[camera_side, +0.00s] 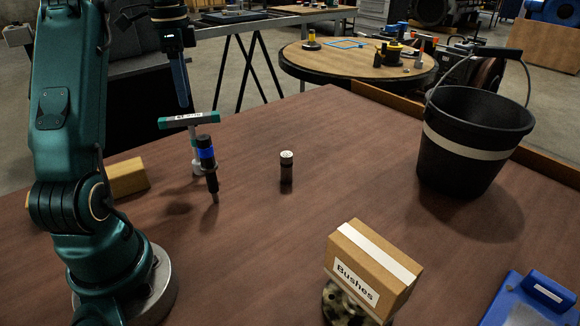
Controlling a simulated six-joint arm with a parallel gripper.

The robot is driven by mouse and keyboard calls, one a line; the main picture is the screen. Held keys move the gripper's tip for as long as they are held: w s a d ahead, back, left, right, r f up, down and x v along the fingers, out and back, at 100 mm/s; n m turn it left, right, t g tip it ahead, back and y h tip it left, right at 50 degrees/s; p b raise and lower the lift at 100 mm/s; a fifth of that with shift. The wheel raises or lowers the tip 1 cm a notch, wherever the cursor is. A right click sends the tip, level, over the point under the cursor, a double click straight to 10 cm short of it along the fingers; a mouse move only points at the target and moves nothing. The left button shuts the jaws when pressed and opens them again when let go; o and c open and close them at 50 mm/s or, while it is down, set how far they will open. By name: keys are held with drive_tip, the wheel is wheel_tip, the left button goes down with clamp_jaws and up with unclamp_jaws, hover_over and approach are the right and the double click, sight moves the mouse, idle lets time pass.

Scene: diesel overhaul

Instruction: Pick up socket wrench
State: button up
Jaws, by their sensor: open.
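A T-handled tool, which looks like the socket wrench (188,119), stands upright on the brown table at the left. It has a pale crossbar with teal ends and a light stem going down to a wider foot. My gripper (182,98) is above the crossbar with its fingers pointing down. It is open and empty. The fingers are seen nearly edge-on, so the space between them is hard to see. The fingertips appear just above the handle, and I see no contact.
A black tool with a blue band (207,165) stands close to the wrench's stem. A small dark cylinder (286,170), a Bushes box (370,268), a black bucket (470,150), a blue tray (530,300) and a tan block (127,177) are around. The table's middle is mostly clear.

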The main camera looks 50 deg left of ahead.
sight(190, 124)
wheel_tip(190, 124, down, 11)
drive_tip(key=shift+f, duration=0.15)
idle(0.5)
clamp_jaws()
idle(1.4)
